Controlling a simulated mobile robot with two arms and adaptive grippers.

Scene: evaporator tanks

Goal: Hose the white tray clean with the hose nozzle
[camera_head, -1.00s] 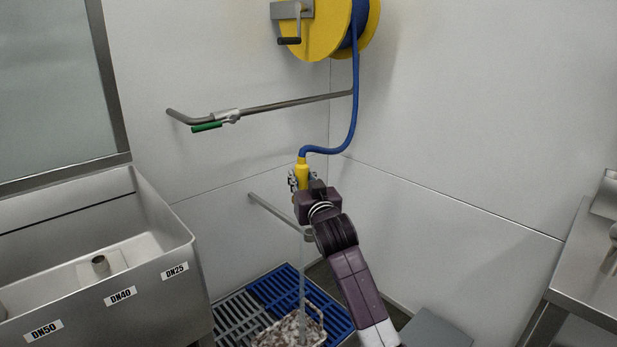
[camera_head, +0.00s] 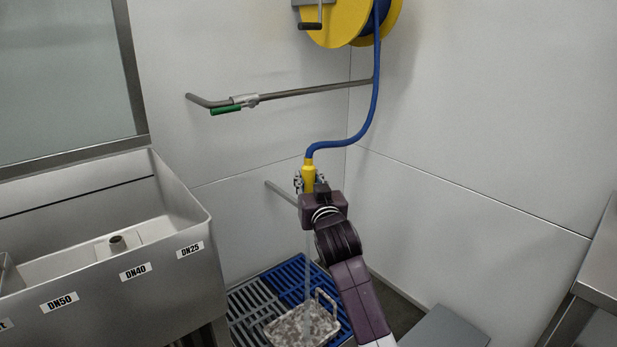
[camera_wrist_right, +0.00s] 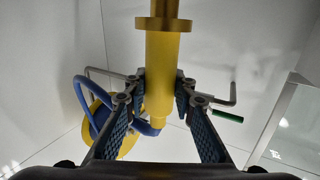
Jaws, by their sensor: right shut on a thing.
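The yellow hose nozzle (camera_head: 308,174) is upright in my right gripper (camera_head: 311,184), with the blue hose (camera_head: 373,105) running up from it. The right wrist view shows the fingers shut around the nozzle's yellow body (camera_wrist_right: 160,75). A faint stream of water (camera_head: 308,250) falls from below the nozzle onto the tray. The white tray (camera_head: 328,300) lies on the floor grate, its surface blotched with brownish-grey dirt. My right forearm is beside its right edge. My left gripper is not in view.
A blue and grey floor grate (camera_head: 262,305) lies under the tray. A steel tank (camera_head: 150,280) with DN labels stands at left. A yellow hose reel (camera_head: 345,18) hangs above a wall pipe with a green-handled valve (camera_head: 228,109). A steel bench (camera_head: 590,285) is at right.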

